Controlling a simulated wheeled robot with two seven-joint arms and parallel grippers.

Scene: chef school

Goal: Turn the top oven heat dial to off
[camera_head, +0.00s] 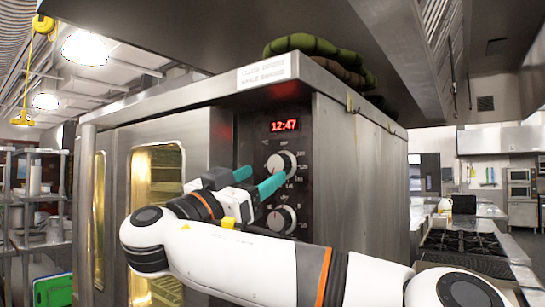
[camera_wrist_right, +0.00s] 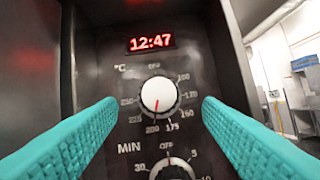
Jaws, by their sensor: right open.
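The top oven heat dial (camera_head: 281,165) is a round pale knob on the dark control panel, below the clock. In the right wrist view the dial (camera_wrist_right: 158,92) sits centred between my fingers. Its red mark points down, near 200, away from OFF at the top of the scale. My right gripper (camera_head: 257,180) is open, with teal fingers either side of the dial in the wrist view (camera_wrist_right: 159,103); contact is not visible. My left gripper is in neither view.
A lower minutes dial (camera_head: 282,219) sits below, and a red 12:47 display (camera_head: 284,125) above. The glass oven door (camera_head: 155,170) is left of the panel. Folded green cloth (camera_head: 315,47) lies on top. A gas stove (camera_head: 465,242) stands at right.

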